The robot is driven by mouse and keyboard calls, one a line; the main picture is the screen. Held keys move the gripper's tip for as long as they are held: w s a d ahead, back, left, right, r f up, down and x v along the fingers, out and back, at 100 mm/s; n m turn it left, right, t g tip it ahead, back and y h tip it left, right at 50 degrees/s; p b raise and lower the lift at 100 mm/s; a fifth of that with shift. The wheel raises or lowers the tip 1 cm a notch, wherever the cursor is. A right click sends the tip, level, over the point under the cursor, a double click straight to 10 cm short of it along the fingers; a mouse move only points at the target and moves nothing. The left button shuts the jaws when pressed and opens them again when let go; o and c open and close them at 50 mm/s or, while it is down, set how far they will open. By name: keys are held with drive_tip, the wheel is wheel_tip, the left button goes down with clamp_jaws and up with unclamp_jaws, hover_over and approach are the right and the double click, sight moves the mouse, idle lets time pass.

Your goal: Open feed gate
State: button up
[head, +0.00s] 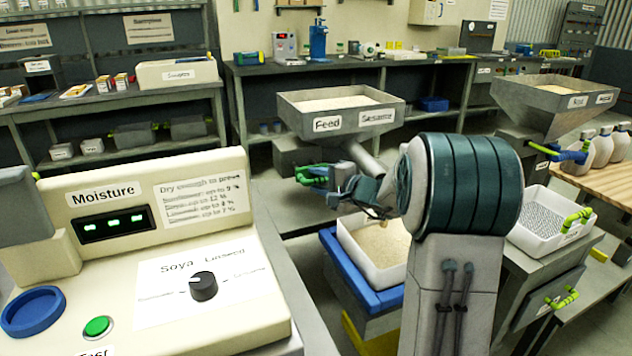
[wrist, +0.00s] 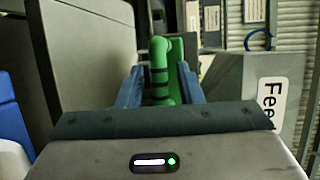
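The feed hopper (head: 292,110) is a grey bin labelled Feed and Sesame, filled with pale seed. Below it is a green handle (head: 303,171), apparently the feed gate's grip. In the wrist view the handle (wrist: 161,52) is a bent green bar with dark bands, standing between my two blue fingers. My gripper (wrist: 160,72) is open around it, with a gap on the left and the right finger close to or touching it. In the head view my gripper (head: 317,178) is at the handle, partly hidden by my arm. The gate plate itself cannot be made out.
A white tray of seed (head: 350,237) sits on a blue stand below the hopper. A moisture meter (head: 150,215) fills the left foreground. A second hopper (head: 530,98) with its own green-and-blue handle (head: 547,151) stands at right. A white perforated tray (head: 540,225) is below it.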

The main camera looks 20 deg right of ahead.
drive_tip(key=shift+s, duration=0.1)
drive_tip(key=p+v, duration=0.1)
drive_tip(key=v, duration=1.2)
drive_tip(key=shift+s+d, duration=0.25)
drive_tip(key=shift+r, duration=0.15)
drive_tip(key=s+a+r+n+g+p, duration=0.4)
drive_tip(key=s+a+g+p, duration=0.1)
drive_tip(key=s+a+p, duration=0.25)
drive_tip(key=s+a+r+n+g+p, duration=0.35)
drive_tip(key=s+a+g+p, duration=0.2)
drive_tip(key=a, duration=0.35)
drive_tip(key=s+d+r+n+h+p, duration=0.3)
drive_tip(key=s+r+n+h+p, duration=0.2)
drive_tip(key=s+p, duration=0.6)
wheel_tip(320, 180, up, 3)
drive_tip(key=h, duration=0.2)
drive_tip(key=shift+s+r+g+h+p, duration=0.25)
drive_tip(key=shift+s+g+h+p, duration=0.05)
drive_tip(key=shift+g+h, duration=0.1)
